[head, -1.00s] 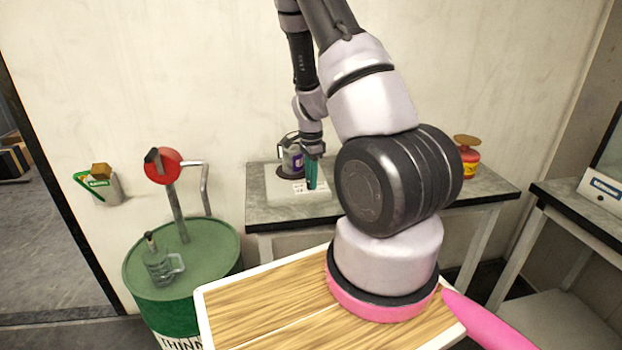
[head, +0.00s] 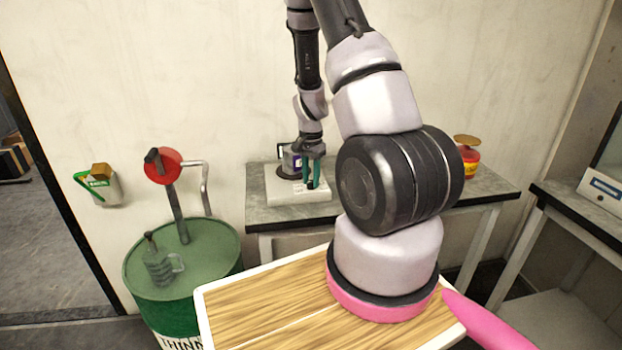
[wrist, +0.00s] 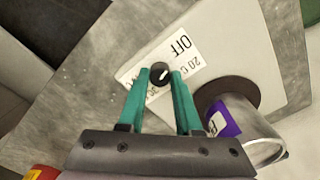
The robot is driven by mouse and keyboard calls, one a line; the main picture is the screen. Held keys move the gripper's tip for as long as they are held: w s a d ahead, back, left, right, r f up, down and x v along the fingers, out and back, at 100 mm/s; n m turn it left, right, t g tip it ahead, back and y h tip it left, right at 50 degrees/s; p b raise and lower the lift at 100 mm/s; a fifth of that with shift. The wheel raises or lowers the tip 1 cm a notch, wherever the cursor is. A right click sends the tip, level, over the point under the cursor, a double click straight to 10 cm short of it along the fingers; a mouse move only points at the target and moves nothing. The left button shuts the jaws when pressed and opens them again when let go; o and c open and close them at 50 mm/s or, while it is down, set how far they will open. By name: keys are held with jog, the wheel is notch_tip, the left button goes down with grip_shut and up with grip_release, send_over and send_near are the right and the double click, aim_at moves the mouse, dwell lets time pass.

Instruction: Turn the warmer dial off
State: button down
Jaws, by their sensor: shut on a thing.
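The warmer (head: 283,197) is a pale flat unit on the grey table, with a dark round hot plate (wrist: 238,88) bearing a metal can with a purple label (wrist: 258,135). Its dial (wrist: 160,74) is a small black knob with a white mark, beside printed "OFF" and "20 C" labels (wrist: 183,52). The mark slants to the upper right in the wrist view; I cannot tell exactly which label it meets. My gripper (wrist: 159,78) has its green fingers on either side of the dial, shut on it. In the head view my gripper (head: 311,182) reaches down over the warmer's right part.
The grey table (head: 385,207) also bears a red and yellow tin (head: 469,162) at its right. A green drum (head: 215,250) with a red-topped pump (head: 163,166) stands left. A wooden-topped surface (head: 262,305) is in front. Another table (head: 570,212) stands right.

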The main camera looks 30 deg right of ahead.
aim_at(311, 181)
dwell(0.3)
jog(key=c, duration=0.6)
grip_release()
notch_tip(311, 181, up, 11)
jog(key=shift+f, duration=0.1)
